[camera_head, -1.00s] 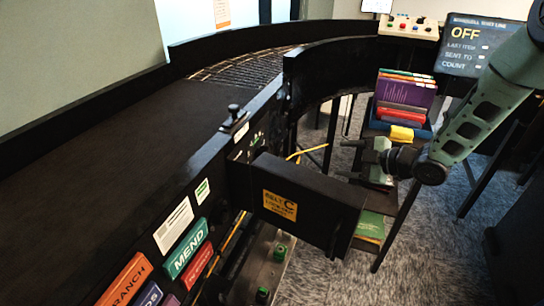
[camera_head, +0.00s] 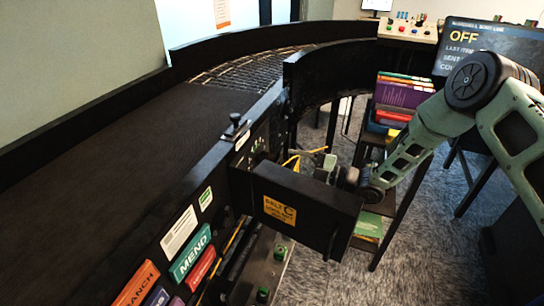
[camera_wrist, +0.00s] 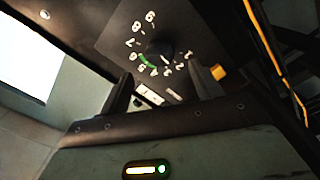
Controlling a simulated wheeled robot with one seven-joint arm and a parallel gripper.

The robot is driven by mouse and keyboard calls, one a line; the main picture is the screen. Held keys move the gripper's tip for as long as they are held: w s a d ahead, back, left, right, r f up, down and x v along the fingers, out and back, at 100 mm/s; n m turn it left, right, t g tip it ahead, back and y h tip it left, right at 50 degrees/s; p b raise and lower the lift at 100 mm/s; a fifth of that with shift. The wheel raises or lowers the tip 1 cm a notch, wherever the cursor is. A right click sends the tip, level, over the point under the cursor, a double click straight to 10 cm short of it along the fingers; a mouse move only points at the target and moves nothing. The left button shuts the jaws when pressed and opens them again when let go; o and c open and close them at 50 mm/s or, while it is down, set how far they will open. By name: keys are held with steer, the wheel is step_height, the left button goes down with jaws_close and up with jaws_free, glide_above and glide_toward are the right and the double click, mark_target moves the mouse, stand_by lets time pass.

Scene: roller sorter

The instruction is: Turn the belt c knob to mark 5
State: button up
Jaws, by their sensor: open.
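The belt C knob (camera_wrist: 160,48) is a dark round knob on a black panel. White numbers ring it, with a short green arc near its lower left side. Which mark it points at is too small to tell. In the head view the dial panel (camera_head: 259,142) shows only in part, behind the open dark door (camera_head: 318,207) with a yellow belt C label (camera_head: 280,210). My gripper (camera_wrist: 163,88) is open, its two fingers apart and empty, below the knob in the wrist view. In the head view my gripper (camera_head: 325,166) is behind the door, partly hidden by it.
The curved conveyor (camera_head: 130,140) runs along the left. A yellow piece (camera_wrist: 217,72) juts out beside the dial panel, and yellow cables (camera_wrist: 268,50) run at the right. A shelf of books (camera_head: 404,93) stands behind my arm. A screen (camera_head: 480,45) reads OFF.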

mark_target(264, 155)
steer(key=p+x, duration=0.2)
steer(key=x, duration=0.5)
steer(key=c, duration=1)
